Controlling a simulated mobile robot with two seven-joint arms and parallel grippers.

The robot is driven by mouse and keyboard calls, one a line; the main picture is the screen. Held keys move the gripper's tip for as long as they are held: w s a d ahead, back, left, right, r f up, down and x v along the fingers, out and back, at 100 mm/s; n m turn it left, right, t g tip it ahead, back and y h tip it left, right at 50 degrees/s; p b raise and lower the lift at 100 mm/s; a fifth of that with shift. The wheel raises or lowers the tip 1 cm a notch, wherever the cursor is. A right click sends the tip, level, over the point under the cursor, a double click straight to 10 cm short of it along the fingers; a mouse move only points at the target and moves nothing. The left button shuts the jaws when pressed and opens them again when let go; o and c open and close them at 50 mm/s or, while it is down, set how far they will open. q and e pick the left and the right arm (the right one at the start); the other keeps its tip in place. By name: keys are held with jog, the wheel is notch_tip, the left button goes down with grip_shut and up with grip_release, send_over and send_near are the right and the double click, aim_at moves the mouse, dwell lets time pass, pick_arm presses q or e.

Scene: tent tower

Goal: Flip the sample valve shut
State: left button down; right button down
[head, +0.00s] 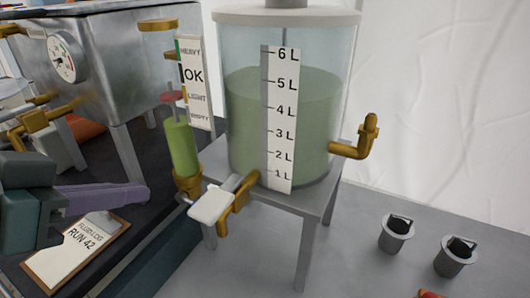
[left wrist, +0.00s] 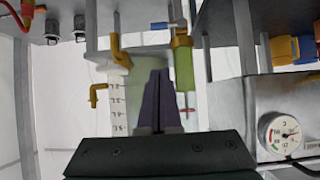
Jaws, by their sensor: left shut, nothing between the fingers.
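The sample valve (head: 241,190) is a brass tap low on the front of a clear tank (head: 232,120) of green liquid. Its pale flat lever (head: 212,204) sticks out toward the lower left, across the spout. A brass tap also shows on the tank in the left wrist view (left wrist: 119,50). My left gripper (head: 147,191), with purple fingers, is left of the lever and apart from it. Its fingers are together and empty, and they also show in the left wrist view (left wrist: 158,74). My right gripper is not in view.
A green cylinder (head: 181,148) in a brass holder stands between my left gripper and the tank. A clipboard (head: 80,250) lies below my gripper. A metal box with a dial (head: 62,57) is at upper left. Small metal cups (head: 396,232) stand at right.

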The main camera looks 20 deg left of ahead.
pick_arm(q)
jog(key=s+f+b+x, duration=0.1)
jog(key=f+b+x, duration=0.1)
jog(key=x, duration=1.1)
jog(key=shift+s+f, duration=0.2)
jog(key=shift+s, duration=0.15)
jog(key=shift+a, duration=0.1)
